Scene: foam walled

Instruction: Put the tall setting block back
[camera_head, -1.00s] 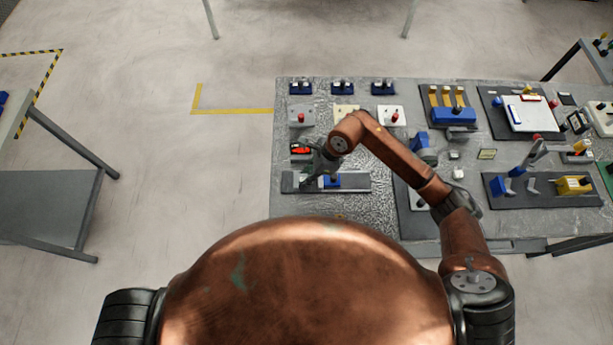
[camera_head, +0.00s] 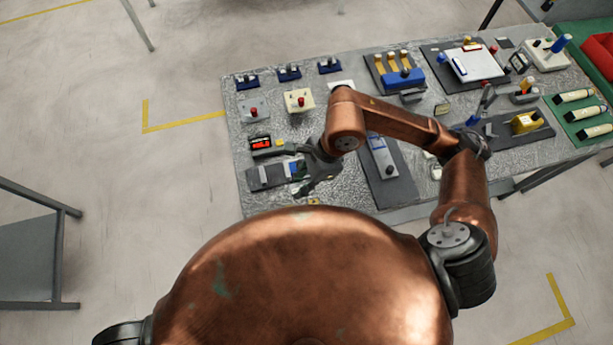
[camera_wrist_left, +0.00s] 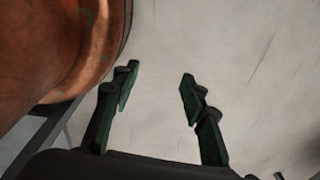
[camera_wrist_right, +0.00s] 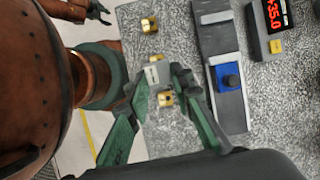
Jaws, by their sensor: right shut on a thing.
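My right gripper (camera_wrist_right: 160,80) is shut on a small pale grey block (camera_wrist_right: 157,73) with a dark mark on its face. I take this for the tall setting block; its height is hard to judge from above. In the head view my right gripper (camera_head: 308,172) is at the right end of a grey rail fixture (camera_head: 262,178), and the held block cannot be made out there. My left gripper (camera_wrist_left: 158,88) is open and empty over bare floor.
The rail carries a blue slider (camera_wrist_right: 229,77), beside a readout box (camera_wrist_right: 276,20) with red digits. A dark plate with a grey device (camera_head: 383,157) lies right of my right gripper. Button boxes (camera_head: 254,110) and other fixtures stand further back. The bench's front edge is close.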

